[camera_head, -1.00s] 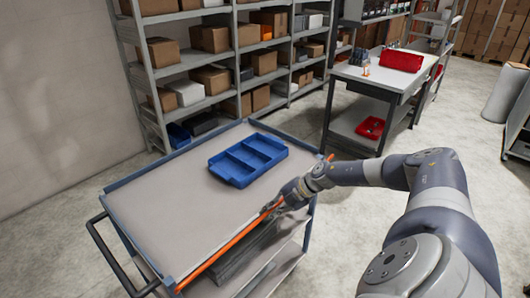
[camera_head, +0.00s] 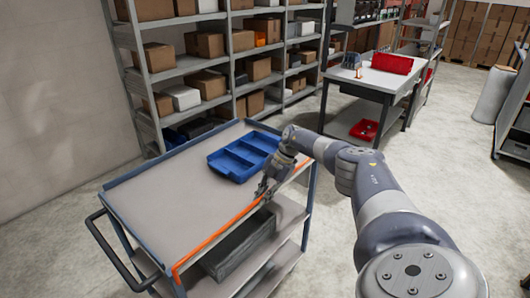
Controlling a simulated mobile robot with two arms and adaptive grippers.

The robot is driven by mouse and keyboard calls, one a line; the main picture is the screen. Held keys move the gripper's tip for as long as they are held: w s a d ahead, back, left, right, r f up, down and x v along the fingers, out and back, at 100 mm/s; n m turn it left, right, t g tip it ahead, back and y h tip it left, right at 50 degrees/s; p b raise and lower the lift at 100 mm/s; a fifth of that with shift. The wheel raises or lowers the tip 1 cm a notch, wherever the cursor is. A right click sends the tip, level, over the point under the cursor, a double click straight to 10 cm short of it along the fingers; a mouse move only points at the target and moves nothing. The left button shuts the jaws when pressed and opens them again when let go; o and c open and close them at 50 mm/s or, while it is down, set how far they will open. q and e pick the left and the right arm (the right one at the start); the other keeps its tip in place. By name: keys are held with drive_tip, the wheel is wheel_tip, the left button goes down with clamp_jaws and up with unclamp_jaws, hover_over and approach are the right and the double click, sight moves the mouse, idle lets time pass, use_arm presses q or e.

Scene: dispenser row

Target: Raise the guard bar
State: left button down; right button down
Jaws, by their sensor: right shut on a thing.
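The guard bar (camera_head: 220,232) is a thin orange bar along the near right side of a grey-topped cart (camera_head: 165,205) with blue edges. It runs from the cart's near corner towards the far right corner, about level with the top, and its near end bends down. My right gripper (camera_head: 263,193) is shut on the guard bar, a little beyond its middle, and hides a short piece of it. My left gripper is out of view.
A blue divided tray (camera_head: 228,170) lies on the cart top, close behind my right gripper. A grey bin (camera_head: 240,248) sits on the shelf below. Shelving with boxes (camera_head: 204,44) stands behind. A workbench (camera_head: 375,80) with a red bin (camera_head: 391,63) stands at the back right.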

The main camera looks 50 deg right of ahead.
drive_tip(key=shift+w+a+g, duration=0.1)
drive_tip(key=shift+g, duration=0.2)
drive_tip(key=shift+f, duration=0.1)
idle(0.3)
drive_tip(key=c, duration=1.7)
unclamp_jaws()
drive_tip(key=shift+w, duration=0.1)
drive_tip(key=shift+o, duration=0.2)
drive_tip(key=v, duration=1.2)
